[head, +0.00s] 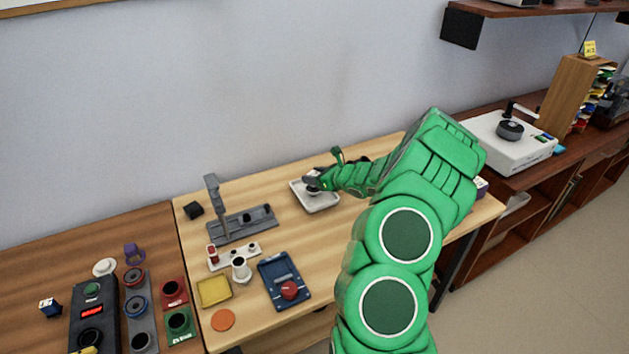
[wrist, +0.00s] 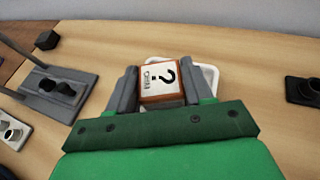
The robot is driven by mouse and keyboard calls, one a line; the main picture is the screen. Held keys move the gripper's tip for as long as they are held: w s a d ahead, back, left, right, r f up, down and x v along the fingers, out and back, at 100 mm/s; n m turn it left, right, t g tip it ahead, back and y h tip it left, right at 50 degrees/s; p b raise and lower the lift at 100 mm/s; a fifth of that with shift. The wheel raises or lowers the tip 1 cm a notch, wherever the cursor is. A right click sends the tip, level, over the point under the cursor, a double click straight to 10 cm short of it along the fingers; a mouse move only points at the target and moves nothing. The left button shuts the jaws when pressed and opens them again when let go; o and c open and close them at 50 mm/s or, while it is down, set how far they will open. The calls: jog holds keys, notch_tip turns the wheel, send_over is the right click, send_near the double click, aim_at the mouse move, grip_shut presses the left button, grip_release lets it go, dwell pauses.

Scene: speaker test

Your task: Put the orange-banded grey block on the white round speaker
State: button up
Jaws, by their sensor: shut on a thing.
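My gripper (wrist: 161,84) is shut on a block (wrist: 158,77) with orange-brown edges and a pale face bearing a black question mark and small lettering. Its grey part is not clear to me. In the head view my gripper (head: 316,181) is over a white square tray (head: 319,207), whose rim also shows behind the block in the wrist view (wrist: 209,76). Whether the block touches the tray cannot be told. A small white round thing (head: 104,267), possibly the speaker, lies on the darker table at the left.
A grey stand with a plate (head: 242,224) and a black cube (head: 194,210) are left of the tray. A blue device with a red knob (head: 285,280), a yellow dish (head: 214,292) and an orange disc (head: 223,320) lie in front.

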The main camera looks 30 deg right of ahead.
jog(key=shift+f, duration=1)
jog(key=shift+f, duration=0.15)
jog(key=o, duration=1.1)
jog(key=shift+c, duration=0.2)
